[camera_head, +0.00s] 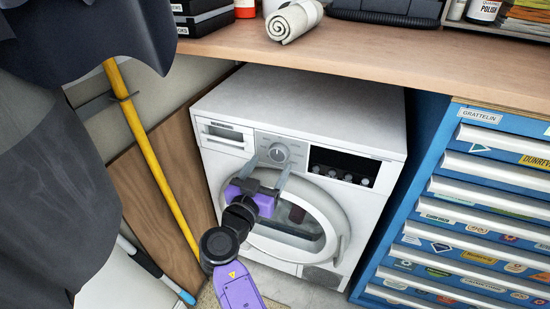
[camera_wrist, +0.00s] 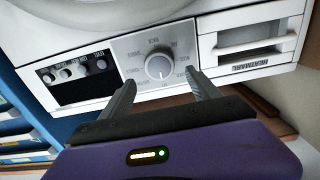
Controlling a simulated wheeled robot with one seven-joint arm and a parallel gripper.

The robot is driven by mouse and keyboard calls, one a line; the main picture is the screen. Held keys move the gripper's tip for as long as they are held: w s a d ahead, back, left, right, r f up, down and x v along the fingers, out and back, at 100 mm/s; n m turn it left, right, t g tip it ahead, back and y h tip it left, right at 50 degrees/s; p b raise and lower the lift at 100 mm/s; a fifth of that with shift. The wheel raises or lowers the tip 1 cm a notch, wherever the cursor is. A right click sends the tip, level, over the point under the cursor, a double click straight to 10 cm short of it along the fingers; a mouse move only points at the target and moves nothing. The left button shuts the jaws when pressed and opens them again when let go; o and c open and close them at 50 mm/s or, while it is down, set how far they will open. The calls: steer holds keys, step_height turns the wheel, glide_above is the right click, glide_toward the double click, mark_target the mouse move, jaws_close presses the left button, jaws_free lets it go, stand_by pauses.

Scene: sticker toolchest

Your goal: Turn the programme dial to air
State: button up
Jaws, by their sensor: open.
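The programme dial (camera_head: 278,152) is a round silver-grey knob on the front panel of a white washer-dryer type machine (camera_head: 330,110). It also shows in the wrist view (camera_wrist: 159,67), ringed by small printed labels too blurred to read surely. My gripper (camera_head: 268,165) is open and empty in front of the panel. In the wrist view its two fingers (camera_wrist: 160,90) point toward the panel, one on each side of the dial and a little short of it. I cannot tell whether they touch anything. The dial's pointer setting is not clear.
The machine stands under a wooden worktop (camera_head: 350,50), with a round door (camera_head: 340,232) below the panel. A blue tool chest (camera_head: 415,215) is close on the right. A yellow pole (camera_head: 150,150) and dark cloth (camera_head: 50,170) are on the left. A rolled towel (camera_head: 294,20) lies on the worktop.

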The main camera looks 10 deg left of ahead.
mark_target(277, 155)
steer(key=shift+x, duration=2.25)
steer(key=c, duration=1.3)
steer(key=shift+c, duration=0.2)
steer(key=shift+f+n+b, duration=0.1)
steer(key=shift+n+b, duration=0.2)
steer(key=shift+b, duration=0.1)
